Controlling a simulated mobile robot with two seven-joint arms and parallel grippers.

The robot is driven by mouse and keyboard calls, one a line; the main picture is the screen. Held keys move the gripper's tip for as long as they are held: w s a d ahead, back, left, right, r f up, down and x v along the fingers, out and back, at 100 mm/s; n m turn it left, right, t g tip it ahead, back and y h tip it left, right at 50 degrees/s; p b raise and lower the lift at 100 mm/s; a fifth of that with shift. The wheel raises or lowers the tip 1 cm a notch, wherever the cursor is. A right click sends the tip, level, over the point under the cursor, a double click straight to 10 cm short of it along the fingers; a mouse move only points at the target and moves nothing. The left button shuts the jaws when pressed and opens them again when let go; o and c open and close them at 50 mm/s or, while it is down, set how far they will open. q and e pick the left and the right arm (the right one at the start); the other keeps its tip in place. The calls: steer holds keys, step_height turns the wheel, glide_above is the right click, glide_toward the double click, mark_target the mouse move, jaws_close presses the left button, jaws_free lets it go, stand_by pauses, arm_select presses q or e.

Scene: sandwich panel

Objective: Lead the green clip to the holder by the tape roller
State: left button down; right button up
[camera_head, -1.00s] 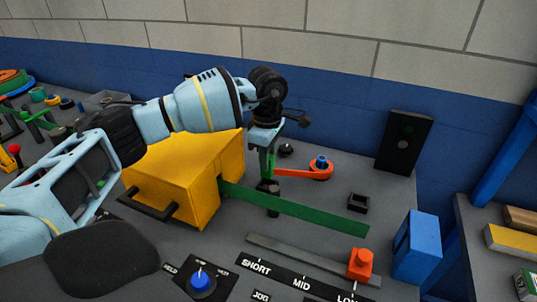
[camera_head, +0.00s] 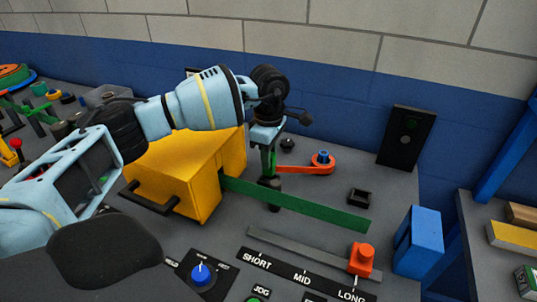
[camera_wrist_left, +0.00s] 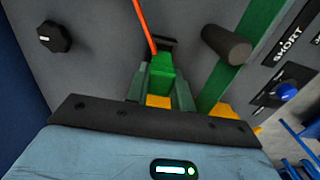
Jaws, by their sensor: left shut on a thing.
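The green clip (camera_wrist_left: 160,76) is bright green and sits between the two darker green fingers of my left gripper (camera_wrist_left: 160,88) in the left wrist view. An orange strip (camera_wrist_left: 144,25) runs from its far end. In the head view, my left gripper (camera_head: 268,165) points down beside the yellow box, shut on the clip, which is mostly hidden. The orange strip (camera_head: 296,171) leads right to an orange roller with a blue cap (camera_head: 322,160). A small black square holder (camera_head: 358,197) stands to the right of the gripper, apart from it. My right gripper is out of view.
A dark round post (camera_wrist_left: 227,45) stands close to the gripper. A green bar (camera_head: 300,205) runs right from the yellow box (camera_head: 185,175). A black knob (camera_head: 288,145) lies behind. An orange slider (camera_head: 362,258) and blue block (camera_head: 418,243) are at right.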

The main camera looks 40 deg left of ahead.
arm_select(q)
steer(key=shift+f+b, duration=0.3)
steer(key=shift+f, duration=0.75)
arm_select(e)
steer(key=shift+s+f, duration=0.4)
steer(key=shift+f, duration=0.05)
arm_select(q)
steer(key=shift+f, duration=0.75)
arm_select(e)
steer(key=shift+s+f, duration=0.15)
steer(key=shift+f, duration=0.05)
arm_select(q)
steer(key=c, duration=1.1)
jaws_free()
steer(key=shift+r+p, duration=1.6)
steer(key=shift+r, duration=1.9)
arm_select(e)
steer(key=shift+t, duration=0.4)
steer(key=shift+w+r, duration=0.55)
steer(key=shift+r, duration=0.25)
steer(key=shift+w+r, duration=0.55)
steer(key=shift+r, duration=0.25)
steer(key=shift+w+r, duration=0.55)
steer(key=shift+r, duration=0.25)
